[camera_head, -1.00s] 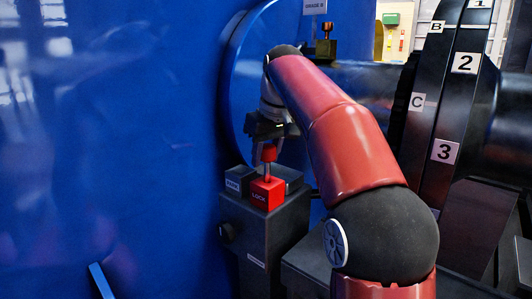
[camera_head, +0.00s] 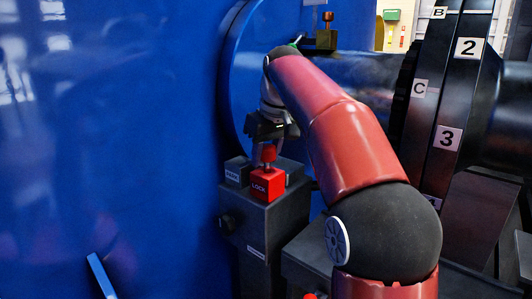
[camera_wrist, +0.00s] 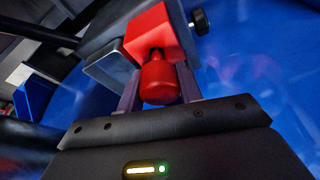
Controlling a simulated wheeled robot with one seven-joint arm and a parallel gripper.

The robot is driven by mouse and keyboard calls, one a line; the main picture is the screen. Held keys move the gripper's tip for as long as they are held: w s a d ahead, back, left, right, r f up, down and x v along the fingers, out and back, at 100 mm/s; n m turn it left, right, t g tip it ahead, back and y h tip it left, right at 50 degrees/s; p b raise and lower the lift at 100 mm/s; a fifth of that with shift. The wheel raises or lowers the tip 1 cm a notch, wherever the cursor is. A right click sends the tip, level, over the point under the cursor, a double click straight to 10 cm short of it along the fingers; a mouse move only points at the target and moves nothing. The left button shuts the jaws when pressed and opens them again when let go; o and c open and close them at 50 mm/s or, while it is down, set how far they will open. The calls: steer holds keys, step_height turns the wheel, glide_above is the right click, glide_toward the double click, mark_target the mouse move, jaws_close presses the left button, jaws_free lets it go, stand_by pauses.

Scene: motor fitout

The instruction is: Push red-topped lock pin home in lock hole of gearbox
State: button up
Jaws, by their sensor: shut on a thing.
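The red-topped lock pin (camera_head: 268,154) stands upright over the red block marked LOCK (camera_head: 267,185) on top of the dark grey gearbox (camera_head: 270,232). Only a short stretch of its shank shows between the red top and the block. My gripper (camera_head: 263,151) is shut on the pin from above. In the wrist view the fingers of my gripper (camera_wrist: 160,88) flank the red top of the pin (camera_wrist: 159,80), with the red LOCK block (camera_wrist: 150,35) just beyond it. The lock hole itself is hidden by the pin.
A grey block marked PARK (camera_head: 236,172) stands left of the LOCK block. A dark knob (camera_head: 227,223) sticks out of the gearbox side. A black wheel with number plates (camera_head: 450,120) stands at the right.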

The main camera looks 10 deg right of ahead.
steer(key=shift+f, duration=0.35)
steer(key=o, duration=1.2)
steer(key=p+v, duration=0.2)
steer(key=v, duration=0.6)
steer(key=shift+f, duration=0.1)
steer(key=s+a, duration=0.2)
steer(key=a, duration=0.1)
steer(key=s+a+b, duration=0.1)
steer(key=s+a, duration=0.1)
steer(key=a, duration=0.1)
steer(key=s+a, duration=0.3)
steer(key=shift+a+b, duration=0.35)
steer(key=shift+s, duration=0.1)
